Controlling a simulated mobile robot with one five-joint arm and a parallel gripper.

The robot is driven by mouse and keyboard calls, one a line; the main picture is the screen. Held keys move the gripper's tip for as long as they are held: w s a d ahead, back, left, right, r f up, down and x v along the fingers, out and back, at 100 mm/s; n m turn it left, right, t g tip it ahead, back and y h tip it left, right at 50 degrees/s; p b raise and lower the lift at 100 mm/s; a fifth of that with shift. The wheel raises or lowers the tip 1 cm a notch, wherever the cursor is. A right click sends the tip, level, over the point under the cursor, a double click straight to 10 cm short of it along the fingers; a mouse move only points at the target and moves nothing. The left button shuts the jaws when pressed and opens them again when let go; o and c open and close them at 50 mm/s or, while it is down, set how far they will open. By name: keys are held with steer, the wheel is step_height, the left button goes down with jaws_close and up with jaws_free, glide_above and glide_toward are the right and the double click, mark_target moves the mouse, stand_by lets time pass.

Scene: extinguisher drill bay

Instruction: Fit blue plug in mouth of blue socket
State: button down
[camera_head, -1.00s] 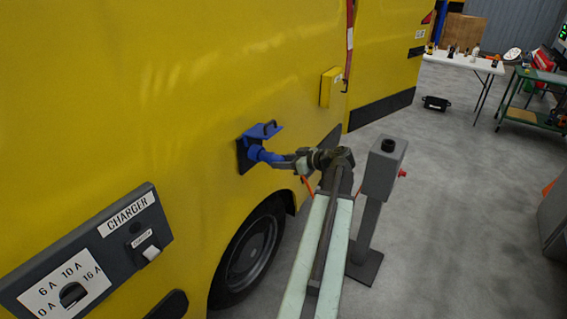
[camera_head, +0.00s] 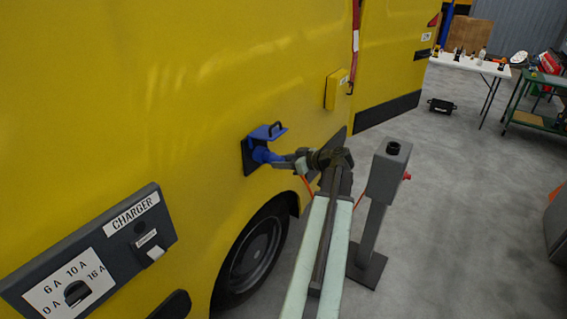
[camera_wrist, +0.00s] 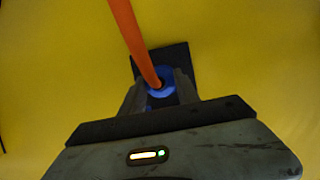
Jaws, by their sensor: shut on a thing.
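The blue socket (camera_head: 262,134) sits on a dark plate on the yellow vehicle side, with its blue lid raised. The blue plug (camera_head: 265,156) is at the socket's mouth, in line with it. Whether it is fully seated cannot be told. My gripper (camera_head: 288,161) is shut on the plug from the right. In the wrist view the plug's blue rear end (camera_wrist: 161,84) shows between my gripper's jaws (camera_wrist: 160,92), with an orange cable running up from it. The socket's mouth is hidden there behind the plug; part of the dark plate (camera_wrist: 175,55) shows.
A grey post (camera_head: 388,170) with a red button stands close right of my arm. A charger panel (camera_head: 95,250) is at lower left, and a yellow box (camera_head: 337,89) is on the vehicle. A white table (camera_head: 468,63) stands far back.

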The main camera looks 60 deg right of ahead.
steer(key=shift+w, duration=0.85)
steer(key=c, duration=0.8)
jaws_free()
steer(key=p+v, duration=0.3)
steer(key=v, duration=0.4)
steer(key=shift+s+r, duration=0.2)
steer(key=shift+s, duration=0.3)
